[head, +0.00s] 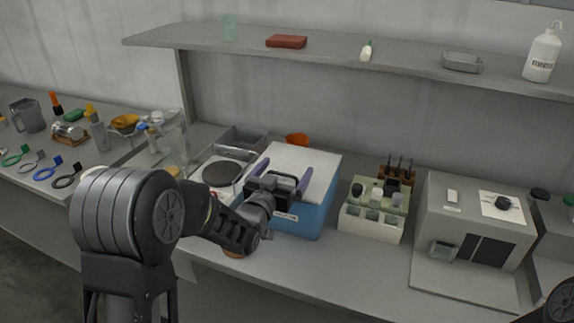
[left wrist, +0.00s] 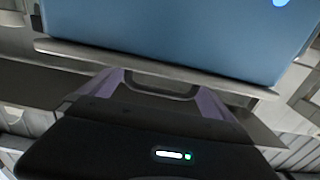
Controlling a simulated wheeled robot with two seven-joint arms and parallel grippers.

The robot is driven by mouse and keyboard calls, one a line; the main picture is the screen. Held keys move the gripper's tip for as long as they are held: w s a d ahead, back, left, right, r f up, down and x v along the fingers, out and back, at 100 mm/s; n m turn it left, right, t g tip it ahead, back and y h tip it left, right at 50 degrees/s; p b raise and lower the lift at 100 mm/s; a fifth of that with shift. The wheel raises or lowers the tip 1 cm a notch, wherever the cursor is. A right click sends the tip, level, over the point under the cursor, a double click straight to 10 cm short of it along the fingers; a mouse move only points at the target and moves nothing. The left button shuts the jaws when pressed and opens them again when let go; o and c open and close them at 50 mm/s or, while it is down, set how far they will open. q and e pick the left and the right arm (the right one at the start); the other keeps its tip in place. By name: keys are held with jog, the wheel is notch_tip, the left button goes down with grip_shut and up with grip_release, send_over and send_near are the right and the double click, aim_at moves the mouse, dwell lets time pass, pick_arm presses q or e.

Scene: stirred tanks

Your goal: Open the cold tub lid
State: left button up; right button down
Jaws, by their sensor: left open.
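The cold tub (head: 318,212) is a blue box on the bench with a pale, flat lid (head: 305,162), which lies shut on it. My left gripper (head: 286,172) is at the lid's front edge, open, with its purple fingers spread wide. In the left wrist view the blue tub wall (left wrist: 180,35) fills the top, and the lid's edge (left wrist: 65,50) runs across below it. A dark loop, seemingly the lid's handle (left wrist: 160,86), lies between the two fingers; I cannot tell whether they touch it. My right gripper is not in view.
A hotplate (head: 224,174) and a grey bin (head: 243,140) stand left of the tub. A vial rack (head: 370,222) and a grey instrument (head: 470,235) stand to its right. A shelf (head: 340,57) runs above the bench behind. Some bare bench lies in front of the rack.

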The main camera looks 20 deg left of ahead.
pick_arm(q)
jog(key=shift+w, duration=0.65)
